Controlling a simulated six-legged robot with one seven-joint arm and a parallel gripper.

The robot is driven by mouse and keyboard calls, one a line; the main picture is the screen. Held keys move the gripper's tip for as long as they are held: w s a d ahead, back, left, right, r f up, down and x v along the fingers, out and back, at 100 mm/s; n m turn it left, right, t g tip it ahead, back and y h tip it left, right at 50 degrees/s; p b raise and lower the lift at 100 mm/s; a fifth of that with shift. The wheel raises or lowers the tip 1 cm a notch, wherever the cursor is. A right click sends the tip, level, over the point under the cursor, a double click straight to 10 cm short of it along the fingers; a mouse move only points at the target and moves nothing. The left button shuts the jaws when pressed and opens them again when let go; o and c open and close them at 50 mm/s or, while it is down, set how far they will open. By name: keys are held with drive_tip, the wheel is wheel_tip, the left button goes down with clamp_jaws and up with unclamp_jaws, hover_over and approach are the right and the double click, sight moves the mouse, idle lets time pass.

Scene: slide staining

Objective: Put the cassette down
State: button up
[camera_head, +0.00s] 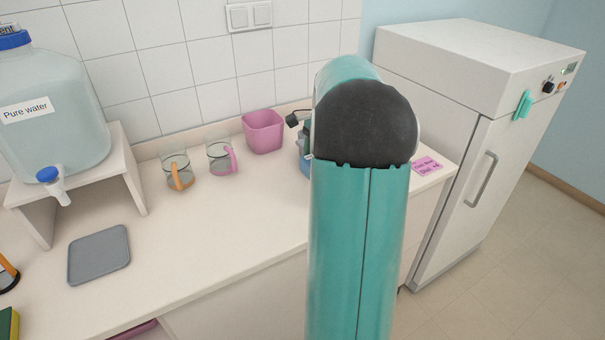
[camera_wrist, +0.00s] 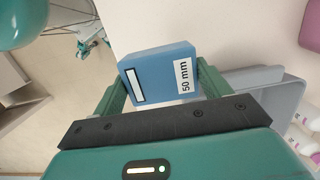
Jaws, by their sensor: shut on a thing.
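The cassette (camera_wrist: 155,75) is a blue block with a white "50 mm" label and a blank white strip, seen in the wrist view. My gripper (camera_wrist: 162,88) is shut on it, with one green finger at each side. Pale surfaces show behind the cassette; whether it touches any of them I cannot tell. In the head view my arm covers the middle, and the gripper and cassette cannot be made out.
The counter holds a grey mat (camera_head: 99,255), two glass beakers (camera_head: 176,168) (camera_head: 220,157), a pink bin (camera_head: 263,132), and a water tank (camera_head: 45,110) on a stand. A blue object (camera_head: 305,160) is half hidden by my arm. A pink note (camera_head: 427,165) lies near a white cabinet (camera_head: 440,110).

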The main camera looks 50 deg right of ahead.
drive_tip(key=w+f, duration=0.2)
drive_tip(key=w+d+f, duration=0.1)
drive_tip(key=w+f, duration=0.4)
drive_tip(key=shift+d, duration=0.25)
drive_tip(key=shift+f, duration=1.45)
drive_tip(key=shift+f, duration=0.15)
drive_tip(key=o, duration=1.2)
drive_tip(key=r, duration=0.4)
drive_tip(key=d+r, duration=0.1)
drive_tip(key=r, duration=0.7)
drive_tip(key=shift+s+d+r, duration=0.15)
drive_tip(key=shift+s+d, duration=0.1)
